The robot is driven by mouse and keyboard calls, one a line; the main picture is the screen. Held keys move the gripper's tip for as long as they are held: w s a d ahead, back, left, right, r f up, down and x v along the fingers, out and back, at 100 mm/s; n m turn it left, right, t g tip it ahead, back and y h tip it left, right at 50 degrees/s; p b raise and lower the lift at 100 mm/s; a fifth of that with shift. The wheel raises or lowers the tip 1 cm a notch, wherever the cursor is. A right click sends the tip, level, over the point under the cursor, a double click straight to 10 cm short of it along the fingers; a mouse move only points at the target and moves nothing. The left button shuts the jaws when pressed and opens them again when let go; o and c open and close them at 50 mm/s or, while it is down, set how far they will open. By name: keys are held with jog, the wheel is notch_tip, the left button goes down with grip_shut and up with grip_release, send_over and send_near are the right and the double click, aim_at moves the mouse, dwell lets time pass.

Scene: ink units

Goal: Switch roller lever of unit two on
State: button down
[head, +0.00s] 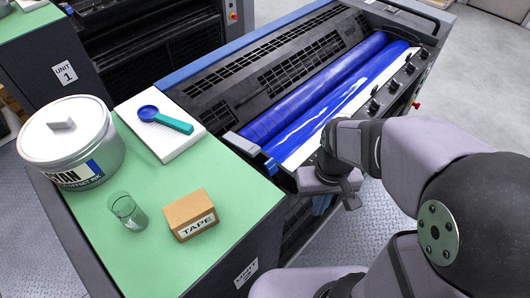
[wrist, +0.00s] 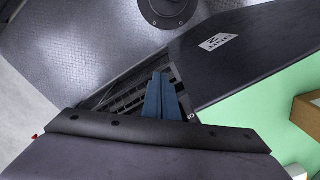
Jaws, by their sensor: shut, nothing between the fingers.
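Unit two (head: 270,65) is the dark press with blue-inked rollers (head: 315,95) and a slotted cover. Its label (wrist: 217,42) is on the dark end panel in the wrist view. Several small black controls (head: 373,105) line the grey front panel; I cannot tell which one, if any, is the roller lever. My gripper (head: 320,210) is low beside the press's front side, partly hidden by my wrist. In the wrist view its blue fingers (wrist: 160,78) are together and empty, in front of a dark grille. No lever is clearly visible at the fingertips.
A green-topped bench (head: 165,245) adjoins the press, with an ink tin (head: 85,160), glass (head: 128,210), tape box (head: 190,214), white pad (head: 160,140) and blue-green scoop (head: 165,118). Unit one (head: 150,45) stands behind. Metal floor (wrist: 80,45) is clear beside the press.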

jog(key=w+a+r+n, duration=0.8)
jog(key=w+a+r, duration=0.3)
jog(key=w+a, duration=0.2)
jog(key=w, duration=0.2)
jog(key=shift+w+r+p, duration=0.3)
jog(key=shift+w+r, duration=0.1)
jog(key=shift+a, duration=0.1)
jog(key=shift+s+d+f+p, duration=0.1)
jog(key=shift+f+p, duration=0.55)
jog(key=shift+f, duration=1.85)
jog(key=shift+s+d+f+p, duration=0.1)
jog(key=shift+f+p, duration=0.55)
jog(key=shift+f, duration=1.85)
